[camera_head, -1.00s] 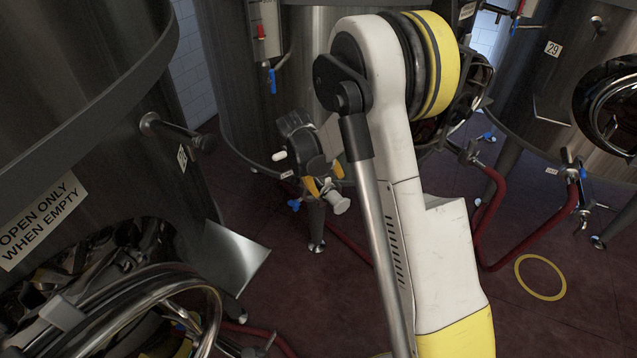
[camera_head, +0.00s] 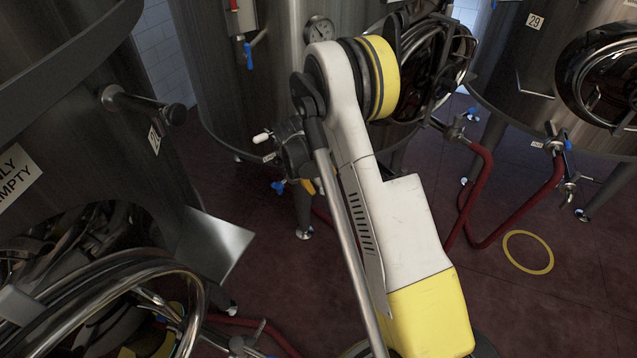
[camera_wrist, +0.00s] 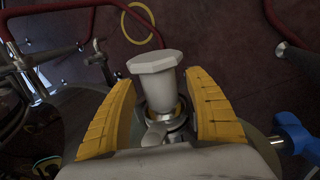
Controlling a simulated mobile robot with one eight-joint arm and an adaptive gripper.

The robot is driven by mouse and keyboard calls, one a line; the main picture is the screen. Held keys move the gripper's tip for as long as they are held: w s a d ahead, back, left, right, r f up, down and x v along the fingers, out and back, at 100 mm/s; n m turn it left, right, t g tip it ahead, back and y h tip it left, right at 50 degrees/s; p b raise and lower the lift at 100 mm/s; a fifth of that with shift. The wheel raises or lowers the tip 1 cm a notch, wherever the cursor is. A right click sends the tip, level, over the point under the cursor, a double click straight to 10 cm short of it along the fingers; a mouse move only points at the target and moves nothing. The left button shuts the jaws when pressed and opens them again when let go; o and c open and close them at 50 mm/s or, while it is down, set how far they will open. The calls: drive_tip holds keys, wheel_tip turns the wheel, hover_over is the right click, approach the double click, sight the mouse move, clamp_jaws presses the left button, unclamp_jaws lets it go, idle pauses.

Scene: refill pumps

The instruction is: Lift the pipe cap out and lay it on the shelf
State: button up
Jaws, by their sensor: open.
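In the wrist view a pale grey pipe cap (camera_wrist: 155,75) with a faceted, wide end stands between my gripper's (camera_wrist: 162,100) two yellow fingers. The fingers are open, one on each side of the cap, and gaps show between them and it. The cap's narrower end meets a metal fitting with a wing-shaped part (camera_wrist: 157,132), partly hidden by my gripper.
A blue valve handle (camera_wrist: 296,133) is close at the right in the wrist view. Red hoses (camera_head: 480,200) run near the tank legs. A yellow ring (camera_head: 528,252) lies on the dark red floor. Steel tanks stand around my arm, with an open hatch (camera_head: 110,290) at lower left.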

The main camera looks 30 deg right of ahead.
drive_tip(key=shift+f, duration=0.15)
drive_tip(key=shift+c, duration=0.6)
clamp_jaws()
wheel_tip(320, 180, up, 5)
drive_tip(key=p, duration=0.2)
drive_tip(key=shift+f+p, duration=0.15)
drive_tip(key=shift+p, duration=0.2)
drive_tip(key=s+d+r+p, duration=0.3)
drive_tip(key=s+d+r, duration=0.3)
drive_tip(key=s+d, duration=0.2)
drive_tip(key=shift+s+r, duration=0.15)
drive_tip(key=shift+s, duration=0.1)
drive_tip(key=shift+p, duration=0.3)
wheel_tip(320, 180, up, 7)
drive_tip(key=p, duration=0.4)
